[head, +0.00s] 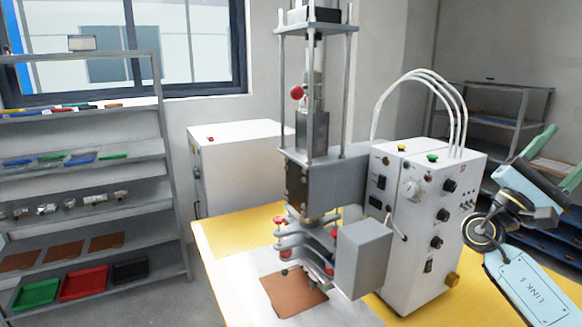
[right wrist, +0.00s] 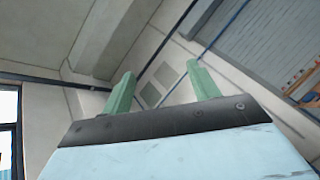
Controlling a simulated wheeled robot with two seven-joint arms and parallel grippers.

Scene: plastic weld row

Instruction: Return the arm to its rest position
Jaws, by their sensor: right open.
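My right arm comes in at the right edge of the head view and is bent upward, with a pale blue link marked "LINK 5" at the bottom right. My right gripper (head: 563,150) is raised beside the white control box, apart from it. In the right wrist view its two green fingers (right wrist: 162,82) stand well apart with nothing between them. My left gripper is not in view.
A welding press (head: 312,190) stands on a yellow table (head: 235,255), with a brown sheet (head: 290,294) under its head. The white control box (head: 425,225) with cables stands left of my right arm. Shelves with trays (head: 85,165) are at left; another rack (head: 500,120) is behind my right arm.

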